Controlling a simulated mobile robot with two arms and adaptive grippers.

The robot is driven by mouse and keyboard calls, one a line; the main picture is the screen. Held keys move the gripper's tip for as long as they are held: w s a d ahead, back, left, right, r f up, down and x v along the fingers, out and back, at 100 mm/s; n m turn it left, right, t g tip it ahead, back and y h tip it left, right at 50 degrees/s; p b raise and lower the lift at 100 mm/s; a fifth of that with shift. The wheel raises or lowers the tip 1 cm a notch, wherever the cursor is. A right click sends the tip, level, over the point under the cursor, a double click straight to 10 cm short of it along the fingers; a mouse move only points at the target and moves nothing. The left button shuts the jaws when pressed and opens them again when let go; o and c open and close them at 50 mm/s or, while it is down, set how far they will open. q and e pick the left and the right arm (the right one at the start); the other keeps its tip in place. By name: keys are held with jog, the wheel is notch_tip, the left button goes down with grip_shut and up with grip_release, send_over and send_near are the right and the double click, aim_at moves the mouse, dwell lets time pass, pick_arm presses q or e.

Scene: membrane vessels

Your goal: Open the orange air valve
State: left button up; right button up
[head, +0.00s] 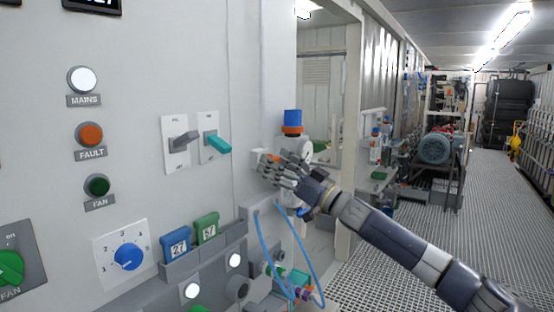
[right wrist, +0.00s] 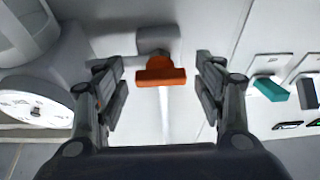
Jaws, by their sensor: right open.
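The orange air valve handle (right wrist: 160,73) shows in the right wrist view as a T-shaped handle in front of a grey fitting (right wrist: 158,38) on the pale wall. My right gripper (right wrist: 160,85) is open, with one finger on each side of the handle and a visible gap on both sides. In the head view the same gripper (head: 275,168) is at the wall, and its fingers mostly hide the valve; only a small orange bit (head: 276,158) shows. My left gripper is in neither view.
A blue-topped unit with an orange collar (head: 292,128) and a round gauge (head: 307,148) stands close behind my right gripper. A teal-handled switch (head: 218,143) and a grey switch (head: 184,138) are on the panel to its left. Blue hoses (head: 263,237) hang below. The grated aisle (head: 430,240) is clear.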

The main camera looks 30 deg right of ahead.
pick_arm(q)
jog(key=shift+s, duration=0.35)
pick_arm(e)
jog(key=shift+c, duration=0.3)
jog(key=c, duration=1)
